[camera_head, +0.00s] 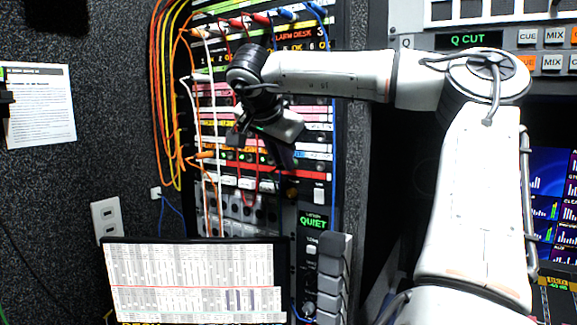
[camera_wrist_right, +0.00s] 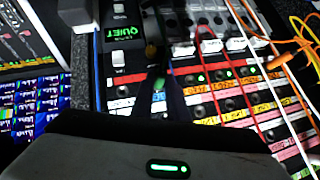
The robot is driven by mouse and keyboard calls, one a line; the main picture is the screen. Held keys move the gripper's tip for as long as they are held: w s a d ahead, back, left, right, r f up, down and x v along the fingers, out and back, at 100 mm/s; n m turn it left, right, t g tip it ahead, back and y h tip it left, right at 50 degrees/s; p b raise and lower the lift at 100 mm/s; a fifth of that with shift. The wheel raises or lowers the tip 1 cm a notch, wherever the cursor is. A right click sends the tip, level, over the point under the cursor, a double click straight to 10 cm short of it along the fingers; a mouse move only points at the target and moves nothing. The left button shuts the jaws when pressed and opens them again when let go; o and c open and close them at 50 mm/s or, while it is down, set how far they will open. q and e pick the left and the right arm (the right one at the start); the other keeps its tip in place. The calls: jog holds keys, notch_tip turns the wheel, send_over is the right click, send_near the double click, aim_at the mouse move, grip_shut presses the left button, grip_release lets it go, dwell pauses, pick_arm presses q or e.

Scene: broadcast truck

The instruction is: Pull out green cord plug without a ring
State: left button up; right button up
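My right gripper (camera_head: 284,158) is in front of the patch panel (camera_head: 262,92), at the rows of pink and red label strips. In the right wrist view its dark fingers (camera_wrist_right: 166,88) reach toward the panel's strips and jacks. A small green spot shows between or just behind the fingers; I cannot tell if it is a plug or a light. I cannot make out a green cord or its plug clearly in either view, and the gripper and wrist hide part of the panel. Whether the fingers hold anything is unclear. My left gripper is not in view.
Orange and yellow cords (camera_head: 160,90) hang along the panel's left side. White, red and blue cords cross its front. A "QUIET" unit (camera_head: 313,222) sits below. A monitor (camera_head: 195,282) stands in front at lower left.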

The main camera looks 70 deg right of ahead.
jog(key=shift+w+a, duration=0.2)
jog(key=shift+a, duration=0.65)
jog(key=shift+w+a, duration=0.15)
jog(key=shift+a, duration=0.65)
grip_shut()
dwell(1.0)
jog(key=shift+w+a, duration=0.2)
jog(key=shift+a, duration=0.6)
jog(key=shift+w+a, duration=0.15)
jog(key=shift+a, duration=0.6)
jog(key=shift+a, duration=0.15)
jog(key=shift+w+a+p, duration=0.2)
jog(key=shift+a, duration=0.45)
jog(key=shift+w+a+p, duration=0.15)
jog(key=shift+a, duration=0.5)
